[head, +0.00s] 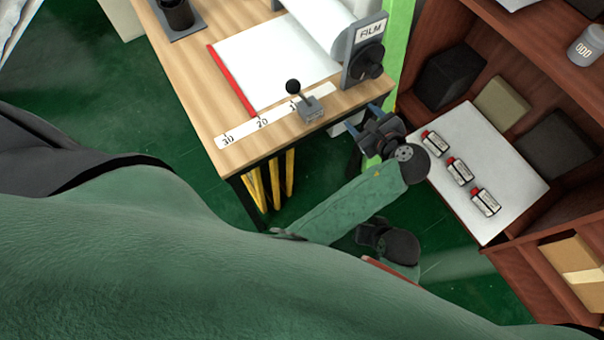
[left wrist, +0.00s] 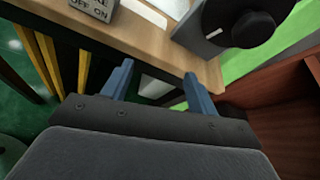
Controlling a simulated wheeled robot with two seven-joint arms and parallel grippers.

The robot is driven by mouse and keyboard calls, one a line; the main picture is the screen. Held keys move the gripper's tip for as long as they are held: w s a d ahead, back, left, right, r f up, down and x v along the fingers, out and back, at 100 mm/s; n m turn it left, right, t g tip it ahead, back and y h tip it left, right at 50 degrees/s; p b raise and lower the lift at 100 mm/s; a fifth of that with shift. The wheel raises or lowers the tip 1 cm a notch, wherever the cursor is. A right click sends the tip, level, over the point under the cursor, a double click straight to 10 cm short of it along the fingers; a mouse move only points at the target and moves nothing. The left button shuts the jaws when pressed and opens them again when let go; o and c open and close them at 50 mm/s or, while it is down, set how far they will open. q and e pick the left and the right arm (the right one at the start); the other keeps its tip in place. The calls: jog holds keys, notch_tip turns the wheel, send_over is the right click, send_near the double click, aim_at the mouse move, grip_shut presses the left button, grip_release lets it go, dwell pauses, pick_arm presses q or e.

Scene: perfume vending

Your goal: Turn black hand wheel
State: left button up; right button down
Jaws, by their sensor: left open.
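The black hand wheel (head: 366,62) is on the side of the grey FILM holder (head: 352,75) at the table's right end. In the left wrist view, the wheel (left wrist: 225,24) shows at the upper right, beyond the fingers. My left gripper (head: 361,117) is just off the table's front right corner, below and apart from the wheel. Its two blue fingers (left wrist: 158,88) are spread with nothing between them. A dark part, seemingly my right gripper (head: 371,231), shows lower down; its fingers cannot be made out.
The wooden table (head: 205,105) bears a lever (head: 308,105) on a numbered scale (head: 245,128), a red-edged white sheet (head: 265,68) and a black cup (head: 178,14). Yellow bars (head: 274,180) stand beneath the table.

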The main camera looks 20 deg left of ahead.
pick_arm(q)
jog(key=s+a+f+n+g+h+p, duration=0.2)
jog(key=s+a+f+n+g+h, duration=0.1)
jog(key=s+n, duration=0.5)
jog(key=s+a+f+n+g+h+p, duration=0.2)
jog(key=s+a+n+h, duration=0.4)
jog(key=s, duration=0.5)
jog(key=shift+f+n+g, duration=0.7)
jog(key=shift+f+n, duration=0.3)
jog(key=shift+f, duration=0.2)
jog(key=shift+s, duration=0.1)
